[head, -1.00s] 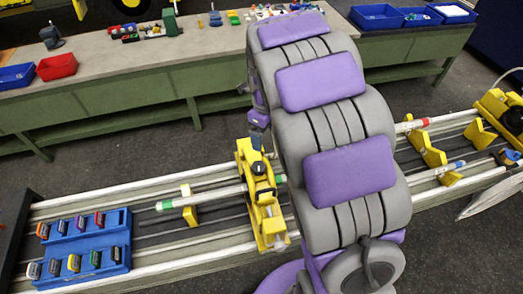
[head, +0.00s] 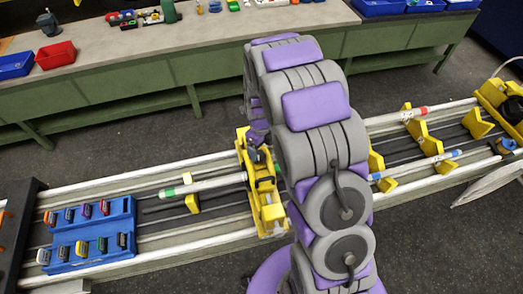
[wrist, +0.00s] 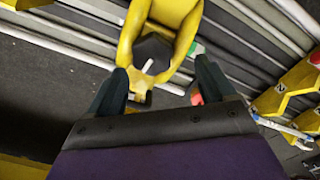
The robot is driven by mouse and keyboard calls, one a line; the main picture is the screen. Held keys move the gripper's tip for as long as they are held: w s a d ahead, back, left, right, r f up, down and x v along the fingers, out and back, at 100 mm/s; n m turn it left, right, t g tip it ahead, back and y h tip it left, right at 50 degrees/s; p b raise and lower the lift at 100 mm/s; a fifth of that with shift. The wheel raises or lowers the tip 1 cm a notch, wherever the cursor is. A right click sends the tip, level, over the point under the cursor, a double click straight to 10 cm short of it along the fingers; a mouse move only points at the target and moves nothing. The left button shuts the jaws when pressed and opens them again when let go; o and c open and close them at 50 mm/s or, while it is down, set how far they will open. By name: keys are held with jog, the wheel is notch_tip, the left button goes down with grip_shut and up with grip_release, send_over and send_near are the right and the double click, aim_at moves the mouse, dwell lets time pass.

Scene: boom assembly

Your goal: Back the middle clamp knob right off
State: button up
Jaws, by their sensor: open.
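The middle clamp (head: 268,207) is a yellow frame standing across the rails, left of my arm in the head view. In the wrist view the yellow clamp (wrist: 170,12) is ahead, with a dark knob-like part (wrist: 154,52) with a pale streak inside its yellow ring. My gripper (wrist: 161,84) is open, its dark fingers apart on either side of the yellow ring's near end. I see nothing held between them. Whether the fingers touch the clamp I cannot tell. In the head view my arm hides part of the clamp, and the fingers are not clear.
A pale rod (head: 205,185) with a green band runs into the clamp from the left. A blue rack (head: 90,240) of coloured pieces sits at the left on the rails. Yellow supports (head: 418,130) and more rods lie to the right. A green workbench (head: 110,95) stands behind.

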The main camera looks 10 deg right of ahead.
aim_at(258, 155)
jog(key=a+f, duration=0.2)
jog(key=f, duration=0.1)
jog(key=shift+a+f, duration=0.1)
jog(key=shift+a, duration=0.05)
jog(key=shift+d+f, duration=0.1)
jog(key=shift+d, duration=0.95)
jog(key=shift+c, duration=1.6)
jog(key=shift+a, duration=0.7)
jog(key=c, duration=0.5)
jog(key=shift+c, duration=1.2)
jog(key=shift+d, duration=0.1)
jog(key=shift+f+n, duration=0.1)
jog(key=shift+n, duration=0.2)
